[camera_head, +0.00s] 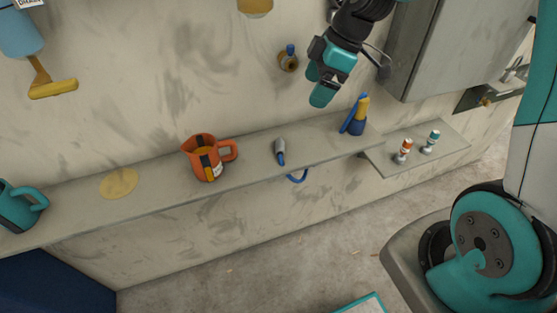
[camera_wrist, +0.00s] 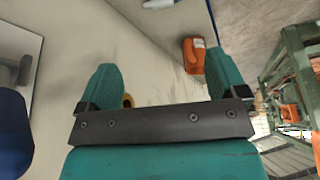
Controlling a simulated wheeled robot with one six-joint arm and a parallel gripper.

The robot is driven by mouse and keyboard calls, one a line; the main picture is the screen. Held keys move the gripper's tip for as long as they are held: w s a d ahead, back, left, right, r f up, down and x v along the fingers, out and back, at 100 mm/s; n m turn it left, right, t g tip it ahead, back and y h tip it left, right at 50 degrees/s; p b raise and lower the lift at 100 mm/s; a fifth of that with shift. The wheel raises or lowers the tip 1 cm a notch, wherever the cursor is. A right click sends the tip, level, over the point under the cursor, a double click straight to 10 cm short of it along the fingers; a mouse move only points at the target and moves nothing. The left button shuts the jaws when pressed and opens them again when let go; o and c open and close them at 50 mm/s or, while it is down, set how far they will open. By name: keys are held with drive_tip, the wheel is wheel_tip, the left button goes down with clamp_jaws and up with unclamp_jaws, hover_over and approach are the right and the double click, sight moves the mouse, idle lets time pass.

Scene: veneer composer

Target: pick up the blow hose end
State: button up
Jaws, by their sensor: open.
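The blow hose end, as I take it, is a small grey piece with a blue tip (camera_head: 280,151) lying on the long wall shelf (camera_head: 240,160). A blue hose loop (camera_head: 299,177) hangs below the shelf edge near it. My gripper (camera_head: 316,83) is above and to the right of it in the head view, in front of the wall, clear of the shelf. In the wrist view my gripper's teal fingers (camera_wrist: 163,86) are spread apart with nothing held between them. I cannot make out the hose end for certain in the wrist view.
An orange jug (camera_head: 205,160) stands left of the hose end, and a blue and yellow bottle (camera_head: 358,116) stands right. A valve (camera_head: 288,59) sticks out from the wall left of my gripper. A grey cabinet (camera_head: 445,45) is to the right. Shelf between jug and bottle is mostly clear.

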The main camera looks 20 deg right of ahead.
hover_over(280, 142)
drive_tip(key=s+d, duration=0.1)
drive_tip(key=d, duration=0.2)
wheel_tip(280, 142, down, 11)
drive_tip(key=shift+f+b, duration=0.15)
drive_tip(key=shift+b, duration=0.25)
drive_tip(key=shift+a+x, duration=0.15)
drive_tip(key=shift+x, duration=1.2)
drive_tip(key=shift+a+x, duration=0.2)
drive_tip(key=shift+x, duration=1.15)
drive_tip(key=c, duration=1)
